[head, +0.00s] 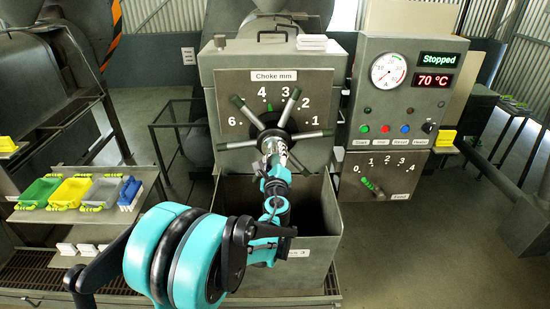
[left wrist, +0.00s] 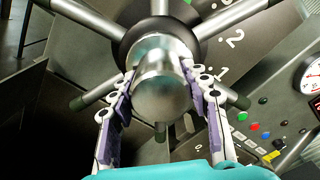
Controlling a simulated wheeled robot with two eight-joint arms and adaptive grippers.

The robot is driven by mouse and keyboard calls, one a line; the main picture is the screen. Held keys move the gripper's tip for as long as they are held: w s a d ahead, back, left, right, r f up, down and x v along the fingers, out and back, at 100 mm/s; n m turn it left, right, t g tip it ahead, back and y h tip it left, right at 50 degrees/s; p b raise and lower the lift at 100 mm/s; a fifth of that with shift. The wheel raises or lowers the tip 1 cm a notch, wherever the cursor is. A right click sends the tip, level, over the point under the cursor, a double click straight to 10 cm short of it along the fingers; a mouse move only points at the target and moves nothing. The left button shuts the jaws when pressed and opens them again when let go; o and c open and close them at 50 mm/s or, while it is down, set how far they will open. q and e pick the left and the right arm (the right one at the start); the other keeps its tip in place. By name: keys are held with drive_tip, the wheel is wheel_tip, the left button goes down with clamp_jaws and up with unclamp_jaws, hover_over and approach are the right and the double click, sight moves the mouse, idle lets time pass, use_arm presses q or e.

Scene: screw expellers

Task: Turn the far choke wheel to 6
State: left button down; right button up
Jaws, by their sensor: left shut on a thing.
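The choke wheel (head: 297,135) is a dark hub with several grey spokes, on a panel labelled "Choke mm". The dial (head: 225,92) around it reads 6, 4, 3, 2, 1 from left to right. A small green mark (head: 269,106) shows above the hub, just below and right of the 4. My left gripper (head: 274,150) reaches the wheel's centre from the front and hides part of the hub. In the left wrist view, its two fingers (left wrist: 160,100) press on both sides of the round metal hub end (left wrist: 162,85). My right gripper is out of view.
A control box (head: 403,145) with a gauge, "Stopped" and 70 °C displays and several buttons stands right of the wheel. Below it is a 0–4 feed dial (head: 392,163). An open bin (head: 318,215) lies under the wheel. Coloured trays (head: 71,192) sit on a left shelf.

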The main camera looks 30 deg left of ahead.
use_arm(q)
drive_tip(key=n+b, duration=0.1)
drive_tip(key=n, duration=0.5)
drive_tip(key=shift+n, duration=0.3)
drive_tip(key=n+b, duration=0.1)
drive_tip(key=n, duration=0.2)
drive_tip(key=shift+n, duration=2.1)
drive_tip(key=c, duration=0.7)
unclamp_jaws()
drive_tip(key=shift+c, duration=0.2)
